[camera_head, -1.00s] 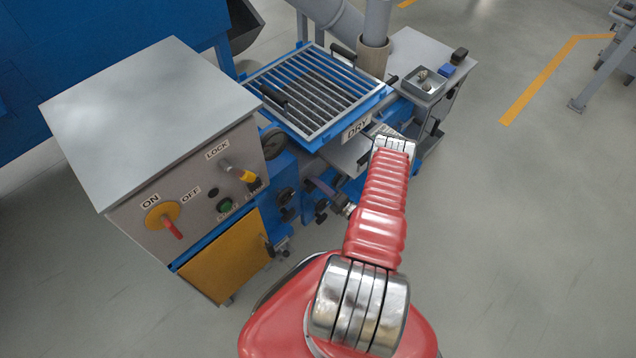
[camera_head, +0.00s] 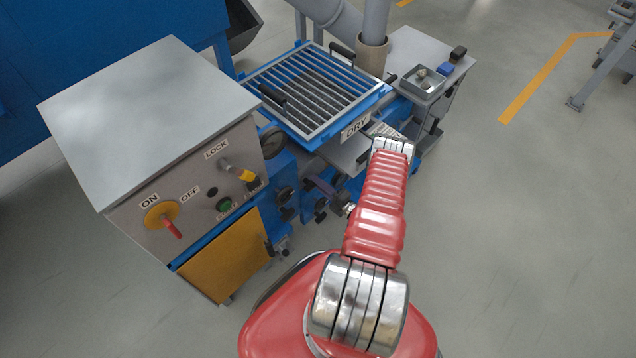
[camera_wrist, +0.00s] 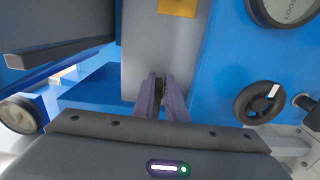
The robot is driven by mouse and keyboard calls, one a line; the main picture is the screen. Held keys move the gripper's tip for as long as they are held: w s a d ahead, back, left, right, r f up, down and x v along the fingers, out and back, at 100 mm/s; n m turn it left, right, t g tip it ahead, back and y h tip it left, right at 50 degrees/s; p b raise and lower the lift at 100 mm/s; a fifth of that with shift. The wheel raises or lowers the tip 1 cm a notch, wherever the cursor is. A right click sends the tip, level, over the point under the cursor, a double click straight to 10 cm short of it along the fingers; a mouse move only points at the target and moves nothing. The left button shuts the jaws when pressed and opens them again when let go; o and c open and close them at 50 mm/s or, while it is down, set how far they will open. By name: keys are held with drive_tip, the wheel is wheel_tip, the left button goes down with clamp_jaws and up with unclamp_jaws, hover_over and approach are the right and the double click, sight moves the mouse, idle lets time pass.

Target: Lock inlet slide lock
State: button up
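My gripper's purple fingers (camera_wrist: 161,103) are close together in front of a grey plate (camera_wrist: 159,42) on the blue machine. A narrow dark part (camera_wrist: 159,84) shows between the fingertips; I cannot tell whether they touch it or grip it. A black handwheel (camera_wrist: 258,103) with a white mark is to the right of the fingers, apart from them. I cannot tell for certain which part is the inlet slide lock.
A dial (camera_wrist: 290,8) lettered "LOOS…" is cut off at the upper right. A dark bar (camera_wrist: 58,47) is at the left. The grey control cabinet (camera_head: 148,105) stands left of my arm. A side table (camera_head: 428,43) is beyond it.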

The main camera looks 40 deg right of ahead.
drive_tip(key=o, duration=0.4)
drive_tip(key=shift+s, duration=0.1)
drive_tip(key=s, duration=1.3)
drive_tip(key=shift+s+d, duration=0.15)
drive_tip(key=shift+s, duration=0.15)
drive_tip(key=shift+f, duration=0.1)
idle(0.5)
